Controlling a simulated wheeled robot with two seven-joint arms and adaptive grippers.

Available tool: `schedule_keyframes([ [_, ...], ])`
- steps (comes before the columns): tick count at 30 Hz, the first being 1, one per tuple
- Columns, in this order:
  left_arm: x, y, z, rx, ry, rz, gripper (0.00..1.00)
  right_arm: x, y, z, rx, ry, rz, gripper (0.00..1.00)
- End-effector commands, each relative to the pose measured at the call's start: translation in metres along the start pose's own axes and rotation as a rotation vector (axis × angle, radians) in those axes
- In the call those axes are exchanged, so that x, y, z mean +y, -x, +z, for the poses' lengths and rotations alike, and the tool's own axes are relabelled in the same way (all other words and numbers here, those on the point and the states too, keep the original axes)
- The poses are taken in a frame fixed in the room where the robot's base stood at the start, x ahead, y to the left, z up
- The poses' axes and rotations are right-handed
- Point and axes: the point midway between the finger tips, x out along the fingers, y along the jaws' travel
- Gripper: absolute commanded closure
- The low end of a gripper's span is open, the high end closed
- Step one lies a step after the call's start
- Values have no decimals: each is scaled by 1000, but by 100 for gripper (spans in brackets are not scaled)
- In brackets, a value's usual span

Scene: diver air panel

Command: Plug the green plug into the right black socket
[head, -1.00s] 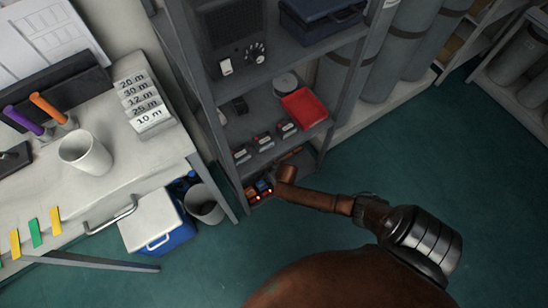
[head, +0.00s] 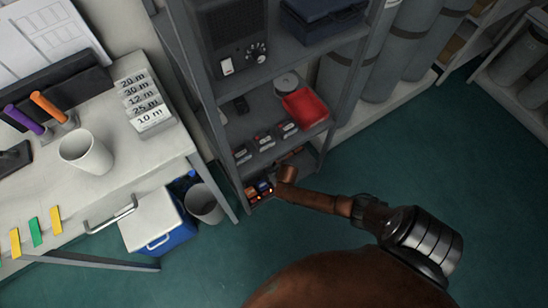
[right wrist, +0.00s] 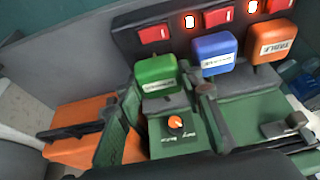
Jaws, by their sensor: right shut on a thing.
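In the right wrist view, the green plug (right wrist: 156,76) has a white label and sits between the fingertips of my right gripper (right wrist: 168,92), which is shut on it. The plug is close in front of the dark socket strip (right wrist: 128,42), below its leftmost red switch. I cannot tell whether it is seated, as its far end is hidden. A blue plug (right wrist: 215,52) and an orange plug (right wrist: 268,42) stand on the strip to its right. In the head view, my right arm reaches into the low shelf and the plug cannot be made out. My left gripper is not in view.
In the head view, the grey shelf's upright (head: 222,165) and the board above (head: 262,125) enclose the low bay. A bin (head: 205,204) stands left; the floor right is clear.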

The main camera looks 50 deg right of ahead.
Motion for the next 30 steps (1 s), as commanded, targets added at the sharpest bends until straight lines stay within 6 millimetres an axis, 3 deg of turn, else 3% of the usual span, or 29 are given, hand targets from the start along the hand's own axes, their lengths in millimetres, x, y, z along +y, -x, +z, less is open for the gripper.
schedule_keyframes([
  [30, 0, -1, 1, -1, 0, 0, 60, 1, -6, 2, 0, 0, 0, 95],
])
